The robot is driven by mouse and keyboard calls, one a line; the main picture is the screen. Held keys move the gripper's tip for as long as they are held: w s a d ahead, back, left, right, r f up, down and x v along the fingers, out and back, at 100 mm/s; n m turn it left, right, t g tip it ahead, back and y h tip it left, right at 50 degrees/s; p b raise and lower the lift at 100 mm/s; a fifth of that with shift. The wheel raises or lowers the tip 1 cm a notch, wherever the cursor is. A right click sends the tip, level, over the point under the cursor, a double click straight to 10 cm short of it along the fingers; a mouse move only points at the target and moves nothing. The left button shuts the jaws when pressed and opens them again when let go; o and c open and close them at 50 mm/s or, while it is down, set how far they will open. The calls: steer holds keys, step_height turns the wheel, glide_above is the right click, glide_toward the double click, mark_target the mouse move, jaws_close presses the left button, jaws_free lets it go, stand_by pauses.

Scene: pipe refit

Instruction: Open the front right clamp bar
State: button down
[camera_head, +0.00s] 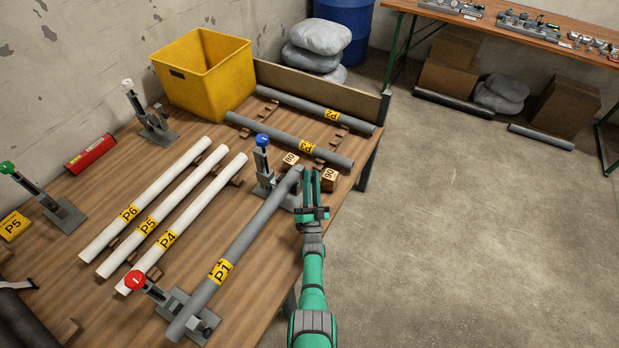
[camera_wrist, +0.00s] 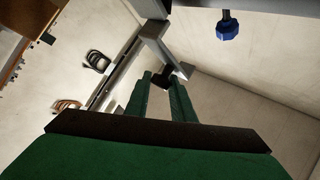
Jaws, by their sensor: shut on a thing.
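The clamp with the blue knob (camera_head: 262,140) stands at the right side of the table, by the far end of grey pipe P1 (camera_head: 245,237). In the wrist view its blue knob (camera_wrist: 229,26) is at the top right, and a grey clamp bar (camera_wrist: 157,38) runs down to a dark end. My gripper (camera_head: 311,173) is beside the pipe's far end, at the table's right edge. In the wrist view my gripper's fingers (camera_wrist: 168,88) are closed at the bar's dark end. The exact contact is partly hidden.
A clamp with a red knob (camera_head: 135,280) stands at P1's near end. White pipes (camera_head: 172,205) lie to the left, and small wooden blocks (camera_head: 329,180) stand close to my gripper. A yellow bin (camera_head: 205,75) is at the back.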

steer(key=shift+s+d+f, duration=0.15)
steer(key=shift+d+f, duration=0.05)
steer(key=shift+f, duration=0.3)
steer(key=shift+s+d+f, duration=0.15)
steer(key=shift+d+f, duration=0.05)
steer(key=shift+f, duration=0.25)
steer(key=c, duration=1.6)
jaws_free()
steer(key=shift+a+f, duration=0.1)
steer(key=shift+a, duration=0.05)
steer(key=shift+o, duration=0.2)
steer(key=shift+w+a+r, duration=0.1)
steer(key=shift+r, duration=0.1)
steer(key=s+f, duration=0.1)
steer(key=s, duration=1.3)
steer(key=shift+s+f, duration=0.25)
